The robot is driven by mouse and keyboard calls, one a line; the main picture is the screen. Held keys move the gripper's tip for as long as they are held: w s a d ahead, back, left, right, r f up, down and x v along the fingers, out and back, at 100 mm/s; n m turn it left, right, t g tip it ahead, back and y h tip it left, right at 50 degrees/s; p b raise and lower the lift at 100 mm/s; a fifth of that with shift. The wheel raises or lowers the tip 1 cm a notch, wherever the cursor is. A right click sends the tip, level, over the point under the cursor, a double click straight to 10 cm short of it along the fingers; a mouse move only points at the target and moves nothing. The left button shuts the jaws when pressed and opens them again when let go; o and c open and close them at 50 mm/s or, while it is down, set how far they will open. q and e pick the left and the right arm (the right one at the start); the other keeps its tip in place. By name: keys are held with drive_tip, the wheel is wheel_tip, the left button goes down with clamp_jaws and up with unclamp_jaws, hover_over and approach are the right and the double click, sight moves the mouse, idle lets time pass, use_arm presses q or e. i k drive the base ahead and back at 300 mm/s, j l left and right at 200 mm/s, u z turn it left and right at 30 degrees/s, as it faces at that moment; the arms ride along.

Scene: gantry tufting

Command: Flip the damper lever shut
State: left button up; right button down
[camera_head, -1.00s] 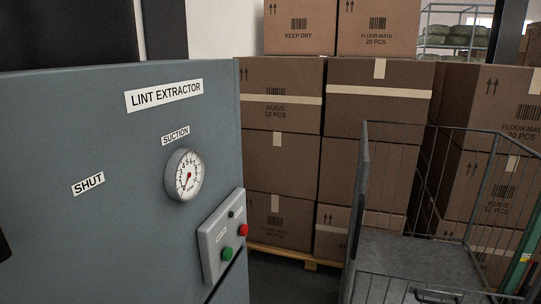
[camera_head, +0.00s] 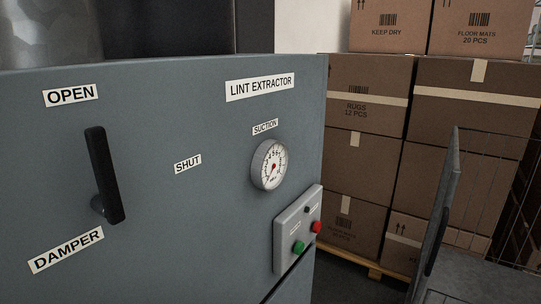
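The damper lever (camera_head: 104,176) is a black bar on the front of the grey lint extractor cabinet (camera_head: 190,225). It stands nearly upright, its top end toward the OPEN label (camera_head: 71,95) and its lower end by a round pivot above the DAMPER label (camera_head: 66,249). The SHUT label (camera_head: 188,164) is to the right of the lever, and the lever does not point at it. Neither of my grippers is in view.
A suction gauge (camera_head: 269,164) and a control box with green and red buttons (camera_head: 298,230) are on the cabinet's right part. Stacked cartons (camera_head: 365,160) on a pallet stand behind at right. A wire cage trolley (camera_head: 447,205) stands at the right edge.

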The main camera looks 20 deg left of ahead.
sight(108, 204)
drive_tip(key=k+j+u, duration=0.1)
drive_tip(key=u, duration=0.35)
drive_tip(key=k+j+u, duration=0.1)
drive_tip(key=u, duration=0.35)
